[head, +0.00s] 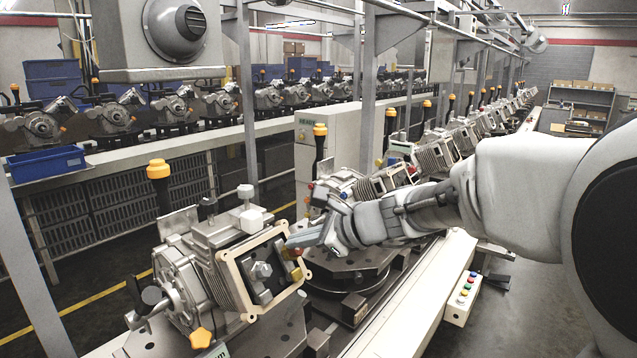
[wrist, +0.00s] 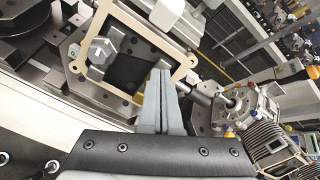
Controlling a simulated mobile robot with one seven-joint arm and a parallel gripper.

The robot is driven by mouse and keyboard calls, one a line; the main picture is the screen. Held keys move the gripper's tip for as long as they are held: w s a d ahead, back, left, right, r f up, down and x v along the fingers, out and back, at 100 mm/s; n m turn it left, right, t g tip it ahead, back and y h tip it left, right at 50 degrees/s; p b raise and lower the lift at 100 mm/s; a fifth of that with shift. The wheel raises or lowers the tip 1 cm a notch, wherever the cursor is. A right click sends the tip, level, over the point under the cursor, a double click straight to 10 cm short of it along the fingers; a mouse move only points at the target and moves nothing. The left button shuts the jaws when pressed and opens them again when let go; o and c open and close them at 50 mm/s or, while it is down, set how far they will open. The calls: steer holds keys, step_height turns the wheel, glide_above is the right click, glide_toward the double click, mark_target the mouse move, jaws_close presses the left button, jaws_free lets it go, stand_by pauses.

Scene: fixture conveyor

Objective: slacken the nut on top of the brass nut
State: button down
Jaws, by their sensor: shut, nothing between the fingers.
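My gripper (head: 296,241) reaches in from the right, shut and empty, with its fingertips at the upper right edge of the cream square frame (head: 236,292) on the near machine. A small brass and red piece (head: 296,253) shows just below the fingertips; I cannot tell whether they touch it or whether a nut sits on top of it. A grey hex nut (head: 262,270) sits on the dark block inside the frame. In the wrist view, the closed fingers (wrist: 165,74) cover part of the frame, and the grey hex nut (wrist: 98,50) lies to their left. No brass nut is clear there.
The machine's black post with an orange knob (head: 158,169) stands at left. A dark round turntable (head: 350,275) lies under the gripper, with another machine behind. A button box (head: 462,298) is at the conveyor's right side. A blue bin (head: 46,163) stands far left.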

steer(key=shift+s+f+b, duration=0.15)
steer(key=shift+f+b, duration=0.25)
steer(key=shift+b, duration=0.15)
steer(key=shift+r, duration=0.15)
steer(key=p+v, duration=0.2)
steer(key=v, duration=0.4)
steer(key=shift+a+r, duration=0.25)
steer(key=shift+r, duration=0.1)
stand_by(0.3)
steer(key=s+d+f+n+h, duration=0.2)
steer(key=s+d+n+h, duration=0.1)
steer(key=s+n, duration=0.3)
steer(key=s+d+f+n+g+h, duration=0.1)
steer(key=s+d+f+n+h, duration=0.1)
steer(key=s+d+n, duration=0.4)
steer(key=s+d+f+n+h, duration=0.2)
steer(key=s+d+n+h, duration=0.2)
steer(key=s+n, duration=0.3)
steer(key=s+d, duration=0.1)
steer(key=s, duration=0.3)
steer(key=shift+n+g, duration=0.3)
steer(key=shift+g, duration=0.1)
